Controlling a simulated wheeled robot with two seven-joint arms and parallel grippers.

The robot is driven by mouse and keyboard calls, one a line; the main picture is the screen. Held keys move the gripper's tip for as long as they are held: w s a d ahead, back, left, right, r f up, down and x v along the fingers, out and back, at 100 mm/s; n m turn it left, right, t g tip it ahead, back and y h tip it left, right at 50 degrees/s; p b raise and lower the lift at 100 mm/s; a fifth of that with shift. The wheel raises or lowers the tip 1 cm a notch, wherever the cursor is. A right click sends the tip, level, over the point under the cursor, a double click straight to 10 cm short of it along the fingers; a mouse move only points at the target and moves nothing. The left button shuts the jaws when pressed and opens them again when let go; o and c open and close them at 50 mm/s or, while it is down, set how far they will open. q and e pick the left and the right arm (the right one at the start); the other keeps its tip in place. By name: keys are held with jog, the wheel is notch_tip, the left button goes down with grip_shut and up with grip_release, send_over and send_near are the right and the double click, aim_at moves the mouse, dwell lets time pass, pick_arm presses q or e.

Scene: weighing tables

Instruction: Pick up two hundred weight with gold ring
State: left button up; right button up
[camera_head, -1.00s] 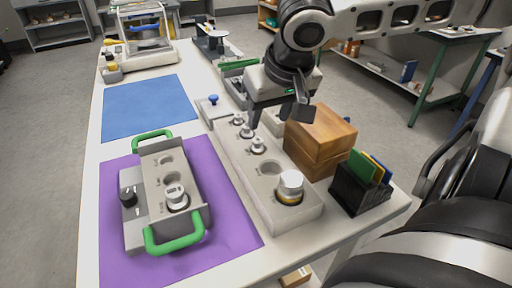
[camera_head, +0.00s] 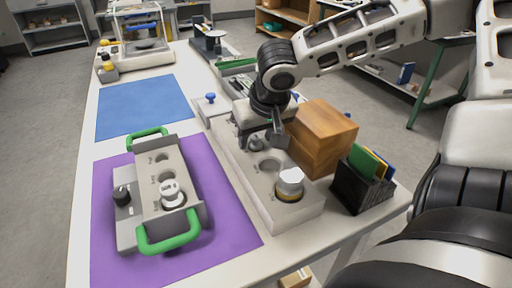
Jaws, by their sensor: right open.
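A large silver weight with a gold ring (camera_head: 289,185) around its lower part stands upright in the near end of the long grey weight block (camera_head: 306,212). Its size marking cannot be read. My right gripper (camera_head: 260,142) is open, low over the middle of this block, farther back than the gold-ringed weight and apart from it. A small silver weight (camera_head: 256,144) shows at its fingertips; I cannot tell if they touch. An empty round socket (camera_head: 270,166) lies between that weight and the gold-ringed one. My left gripper is not in view.
A grey carrier with green handles (camera_head: 172,240) holds a silver weight (camera_head: 172,198) on the purple mat (camera_head: 232,226). A wooden box (camera_head: 325,130) and a black card holder (camera_head: 358,190) stand close right of the block. The blue mat (camera_head: 145,105) is clear.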

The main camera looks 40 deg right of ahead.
grip_shut()
